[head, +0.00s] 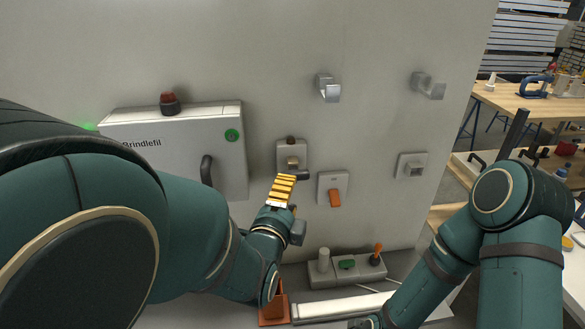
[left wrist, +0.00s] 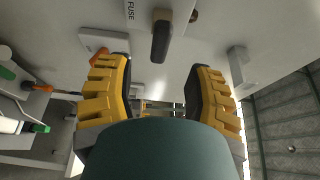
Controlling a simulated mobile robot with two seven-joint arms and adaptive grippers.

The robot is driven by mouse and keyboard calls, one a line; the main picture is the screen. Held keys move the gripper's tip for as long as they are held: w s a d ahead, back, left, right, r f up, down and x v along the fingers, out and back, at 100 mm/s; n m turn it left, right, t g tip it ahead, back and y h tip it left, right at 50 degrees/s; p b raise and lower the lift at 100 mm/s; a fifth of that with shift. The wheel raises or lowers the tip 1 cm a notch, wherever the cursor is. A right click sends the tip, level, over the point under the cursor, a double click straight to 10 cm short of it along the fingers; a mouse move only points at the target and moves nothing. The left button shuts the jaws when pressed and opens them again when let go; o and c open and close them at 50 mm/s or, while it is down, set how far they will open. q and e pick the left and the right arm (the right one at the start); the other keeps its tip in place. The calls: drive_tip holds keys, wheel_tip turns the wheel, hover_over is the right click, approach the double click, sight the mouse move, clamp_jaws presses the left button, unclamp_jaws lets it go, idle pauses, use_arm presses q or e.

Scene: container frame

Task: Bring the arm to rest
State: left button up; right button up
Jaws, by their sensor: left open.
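My left arm comes in from the left in the head view. Its gripper (head: 283,190) has yellow fingers and is up near the wall, just below and in front of a small fuse unit (head: 291,152). In the left wrist view the two yellow fingers of this gripper (left wrist: 160,92) stand wide apart with nothing between them. A dark handle (left wrist: 161,38) beside a FUSE label shows beyond them, apart from the fingers. My right arm (head: 440,265) comes in from the right and reaches down to the bottom edge. Its gripper is out of the picture.
A grey cabinet (head: 222,150) with a dark handle and an orange-handled switch (head: 334,196) are on the wall. Two metal hooks and a small socket box (head: 410,165) sit farther right. A control box (head: 347,268) with a lever stands below. The wall's right part is mostly clear.

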use_arm(q)
drive_tip(key=shift+s, duration=0.3)
drive_tip(key=shift+a, duration=0.1)
